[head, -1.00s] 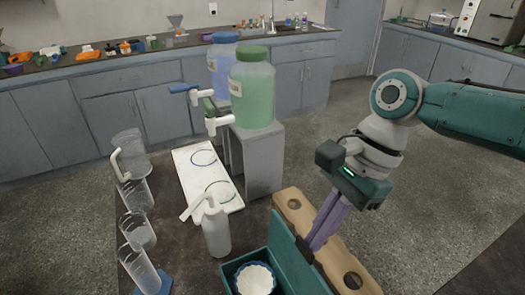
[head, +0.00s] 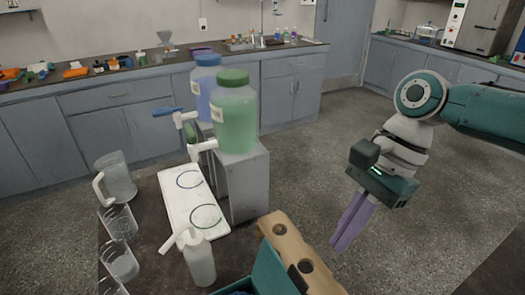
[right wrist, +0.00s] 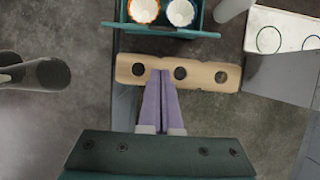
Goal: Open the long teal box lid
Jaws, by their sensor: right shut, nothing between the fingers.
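The long teal box (right wrist: 207,8) is at the top of the right wrist view, with its inside and two fluted white cups showing, one orange-rimmed and one blue-rimmed. Its teal lid (right wrist: 170,32) stands raised along the side near my right gripper. In the head view the lid (head: 272,272) is an upright panel at the bottom edge, and most of the box is cut off. My right gripper (head: 340,244) has purple fingers, shut and empty, to the right of the lid and apart from it. In its wrist view the fingertips (right wrist: 161,73) appear over the wooden block. My left gripper is out of view.
The wooden block with round holes (head: 292,248) lies beside the lid. A white pump bottle (head: 200,262), a white board (head: 190,205) and clear beakers (head: 118,222) are to the left. Green (head: 236,115) and blue jugs stand on a grey stand (head: 250,185). Open floor is right.

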